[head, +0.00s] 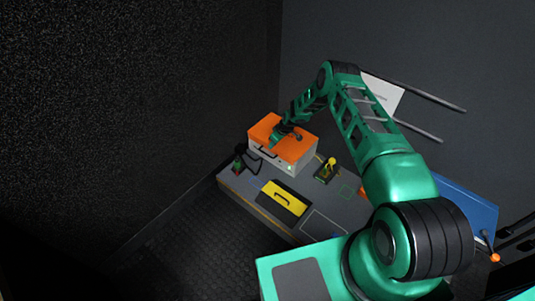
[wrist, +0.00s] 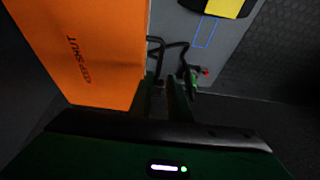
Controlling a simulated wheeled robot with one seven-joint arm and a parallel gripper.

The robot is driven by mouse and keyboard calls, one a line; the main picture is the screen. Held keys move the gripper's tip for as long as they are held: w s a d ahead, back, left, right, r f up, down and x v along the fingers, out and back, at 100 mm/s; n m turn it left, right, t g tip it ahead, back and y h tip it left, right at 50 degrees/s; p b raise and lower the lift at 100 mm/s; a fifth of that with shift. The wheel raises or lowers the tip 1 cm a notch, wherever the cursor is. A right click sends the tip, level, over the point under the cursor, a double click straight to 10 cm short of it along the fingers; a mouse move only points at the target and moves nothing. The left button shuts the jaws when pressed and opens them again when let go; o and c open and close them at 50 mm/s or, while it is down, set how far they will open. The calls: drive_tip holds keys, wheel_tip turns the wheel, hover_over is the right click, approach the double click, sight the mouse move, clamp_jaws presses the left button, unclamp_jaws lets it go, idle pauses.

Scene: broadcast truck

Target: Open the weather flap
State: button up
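The weather flap appears to be the orange panel (head: 265,130) on top of a light grey box (head: 295,167) in the head view. It lies closed or nearly so, with a dark handle bar along its front edge. In the wrist view the orange panel (wrist: 85,45) fills the left side and reads "KEEP SHUT". My gripper (wrist: 163,82) is just right of the panel's edge, its two fingers apart with nothing seen between them. Black bars lie beyond the fingertips; I cannot tell whether they touch. In the head view my arm's end hides part of the flap.
The bench (head: 235,184) also holds a yellow-handled black panel (head: 285,196), a yellow joystick (head: 329,168) and a small dark device with a red tip (head: 239,157). Two grey rails (head: 430,96) stick out from the wall. A blue panel (head: 466,205) is at right.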

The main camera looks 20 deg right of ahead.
drive_tip(key=shift+x, duration=5.15)
drive_tip(key=shift+c, duration=0.4)
drive_tip(key=shift+d, duration=0.1)
clamp_jaws()
